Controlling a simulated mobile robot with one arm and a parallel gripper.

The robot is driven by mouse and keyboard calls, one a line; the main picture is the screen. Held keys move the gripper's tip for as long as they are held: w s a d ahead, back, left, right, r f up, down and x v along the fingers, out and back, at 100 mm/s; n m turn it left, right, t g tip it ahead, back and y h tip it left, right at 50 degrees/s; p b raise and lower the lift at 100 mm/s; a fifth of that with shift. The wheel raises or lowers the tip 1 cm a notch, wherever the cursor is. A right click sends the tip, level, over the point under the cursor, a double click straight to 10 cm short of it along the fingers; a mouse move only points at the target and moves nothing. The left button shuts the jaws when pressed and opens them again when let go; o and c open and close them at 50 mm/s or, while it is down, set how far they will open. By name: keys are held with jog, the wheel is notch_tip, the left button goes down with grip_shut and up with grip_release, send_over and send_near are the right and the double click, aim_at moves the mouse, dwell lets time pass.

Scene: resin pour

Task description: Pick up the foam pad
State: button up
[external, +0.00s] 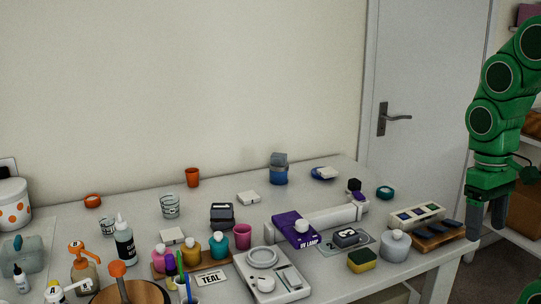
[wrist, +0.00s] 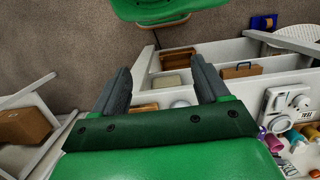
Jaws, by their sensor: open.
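No item is plainly marked as the foam pad. In the external view, a yellow block with a dark green top (external: 361,261), like a sponge, lies near the table's front edge. Small pale square pads (external: 248,198) lie farther back. My gripper (external: 487,218) hangs at the right, beyond the table's right end. In the wrist view my gripper (wrist: 161,88) is open, with nothing between its fingers.
The crowded white table (external: 330,287) holds a scale (external: 268,281), a purple box (external: 296,229), a wooden tray (external: 440,241) and several bottles and cups. A door (external: 415,80) stands behind. Shelves with a cardboard box (external: 525,180) stand at right. Bare floor (wrist: 60,40) shows in the wrist view.

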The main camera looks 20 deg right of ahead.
jog(key=w+d+n+g+h, duration=0.1)
jog(key=w+d+n+h, duration=0.3)
jog(key=w, duration=0.7)
jog(key=n+t+h, duration=0.4)
jog(key=n+h, duration=0.5)
jog(key=n, duration=0.6)
send_near(351, 184)
jog(key=shift+x, duration=6)
jog(key=shift+a+f, duration=0.1)
jog(key=shift+f, duration=0.05)
jog(key=c, duration=1.1)
